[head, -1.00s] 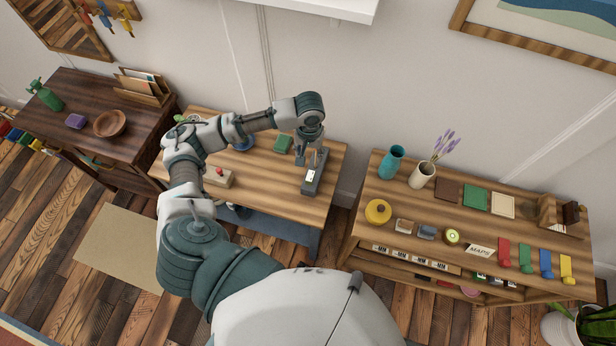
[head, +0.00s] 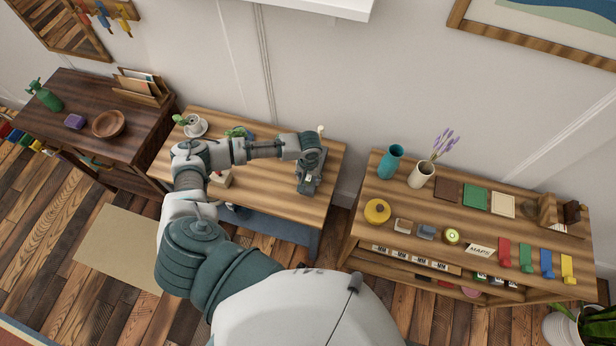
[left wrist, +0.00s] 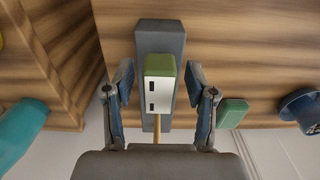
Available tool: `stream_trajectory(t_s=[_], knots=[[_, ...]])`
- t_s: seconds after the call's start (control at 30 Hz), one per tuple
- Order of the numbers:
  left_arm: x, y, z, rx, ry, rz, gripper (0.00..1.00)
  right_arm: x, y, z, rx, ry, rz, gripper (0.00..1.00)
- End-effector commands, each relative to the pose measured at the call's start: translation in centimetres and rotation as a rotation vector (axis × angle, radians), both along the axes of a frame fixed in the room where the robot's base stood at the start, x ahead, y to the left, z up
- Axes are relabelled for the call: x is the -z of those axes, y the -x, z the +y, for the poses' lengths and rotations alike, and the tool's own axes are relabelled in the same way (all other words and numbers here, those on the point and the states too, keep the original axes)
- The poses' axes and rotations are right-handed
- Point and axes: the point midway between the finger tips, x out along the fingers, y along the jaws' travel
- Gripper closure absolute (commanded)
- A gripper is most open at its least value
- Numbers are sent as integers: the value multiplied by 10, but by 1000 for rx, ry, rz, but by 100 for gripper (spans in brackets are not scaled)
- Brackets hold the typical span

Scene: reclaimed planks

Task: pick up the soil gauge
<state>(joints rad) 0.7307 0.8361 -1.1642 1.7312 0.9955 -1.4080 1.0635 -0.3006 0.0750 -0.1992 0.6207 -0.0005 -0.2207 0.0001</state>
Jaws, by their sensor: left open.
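In the left wrist view, the soil gauge, which I take to be the green and white box (left wrist: 160,85) with two dark slots on its face, shows against a long grey block (left wrist: 160,40). A thin tan stem runs from it toward my palm. My left gripper (left wrist: 159,76) is open, one finger on each side of the gauge, with gaps visible at both sides. My right gripper is not in view.
The wooden table (head: 270,195) also holds a white cup on a saucer (head: 195,126). A green box (left wrist: 232,112) and a blue dish (left wrist: 300,108) lie to the right in the wrist view. A shelf with a teal vase (head: 390,162) stands to the right, across a gap.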

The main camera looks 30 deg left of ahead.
Motion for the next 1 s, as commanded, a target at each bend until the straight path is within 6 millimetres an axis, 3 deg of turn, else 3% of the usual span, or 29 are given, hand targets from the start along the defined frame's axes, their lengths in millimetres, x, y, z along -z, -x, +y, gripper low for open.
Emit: stream_trajectory(t_s=[0.23,0.47,0.77,0.87,1.0], knots=[[3,0,3,0,3,-1,44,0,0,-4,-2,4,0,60],[3,0,3,0,3,-1,100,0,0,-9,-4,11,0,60],[2,0,3,0,1,1,100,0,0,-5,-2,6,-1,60],[-8,0,3,0,0,0,100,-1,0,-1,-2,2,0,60],[-36,0,3,0,2,-3,100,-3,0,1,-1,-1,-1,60]])
